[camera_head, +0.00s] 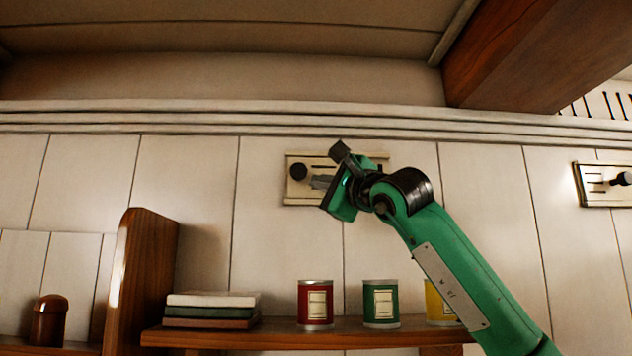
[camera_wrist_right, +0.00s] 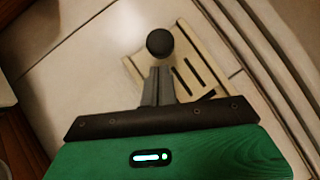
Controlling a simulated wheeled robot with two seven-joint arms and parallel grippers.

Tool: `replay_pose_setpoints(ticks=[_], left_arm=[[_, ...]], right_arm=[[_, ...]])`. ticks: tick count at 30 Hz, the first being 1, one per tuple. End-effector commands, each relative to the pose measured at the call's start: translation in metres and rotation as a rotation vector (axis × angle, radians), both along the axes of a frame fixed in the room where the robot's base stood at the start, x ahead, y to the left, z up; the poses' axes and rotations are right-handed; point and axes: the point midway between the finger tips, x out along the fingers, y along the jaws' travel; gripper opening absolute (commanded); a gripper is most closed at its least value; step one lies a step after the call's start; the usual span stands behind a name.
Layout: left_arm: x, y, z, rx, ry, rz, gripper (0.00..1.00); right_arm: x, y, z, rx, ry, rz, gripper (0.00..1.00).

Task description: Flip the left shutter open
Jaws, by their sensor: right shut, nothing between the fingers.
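The left shutter (camera_head: 300,194) is a small cream plate with dark slots on the white panelled wall, with a round black knob (camera_head: 298,171) at its left end. My right gripper (camera_head: 314,182) is in front of the plate, its fingertips just right of the knob. In the right wrist view the gripper's fingers (camera_wrist_right: 157,84) are together and empty, pointing at the black knob (camera_wrist_right: 160,43). I cannot tell whether they touch it. The slots show beside the fingers on the plate (camera_wrist_right: 188,75). My arm hides the plate's right part in the head view. My left gripper is not in view.
A second slotted plate (camera_head: 605,198) with a black knob is on the wall at the far right. Below, a wooden shelf (camera_head: 275,338) holds books (camera_head: 212,309), a red can (camera_head: 315,304), a green can (camera_head: 380,304) and a yellow can (camera_head: 436,304). A wooden beam (camera_head: 530,55) hangs at upper right.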

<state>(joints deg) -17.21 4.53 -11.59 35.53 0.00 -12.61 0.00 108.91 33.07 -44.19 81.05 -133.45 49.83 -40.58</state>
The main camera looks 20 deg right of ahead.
Motion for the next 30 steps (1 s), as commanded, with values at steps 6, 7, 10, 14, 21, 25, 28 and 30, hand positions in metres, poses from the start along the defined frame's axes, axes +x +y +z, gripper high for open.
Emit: replay_pose_setpoints(ticks=[6, 7, 10, 14, 21, 25, 28, 30], left_arm=[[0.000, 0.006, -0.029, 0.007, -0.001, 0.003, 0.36], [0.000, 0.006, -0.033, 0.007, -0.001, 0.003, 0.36], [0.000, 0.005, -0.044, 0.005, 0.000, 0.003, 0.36], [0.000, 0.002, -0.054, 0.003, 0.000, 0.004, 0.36], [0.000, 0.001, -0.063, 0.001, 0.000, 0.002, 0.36], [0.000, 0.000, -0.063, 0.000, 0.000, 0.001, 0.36], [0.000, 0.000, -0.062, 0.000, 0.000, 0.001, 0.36], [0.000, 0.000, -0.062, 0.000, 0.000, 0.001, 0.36]], right_arm=[[-0.026, -0.024, -0.023, 0.000, -0.006, 0.007, 0.00], [-0.032, -0.025, -0.025, 0.000, -0.007, 0.007, 0.00], [-0.051, -0.032, -0.031, 0.000, -0.008, 0.007, 0.00], [-0.072, -0.040, -0.037, 0.001, -0.006, 0.007, 0.00], [-0.093, -0.047, -0.041, 0.001, -0.004, 0.007, 0.00], [-0.095, -0.048, -0.041, 0.001, -0.004, 0.007, 0.00], [-0.095, -0.048, -0.041, 0.001, -0.004, 0.007, 0.00], [-0.095, -0.048, -0.041, 0.001, -0.004, 0.007, 0.00]])
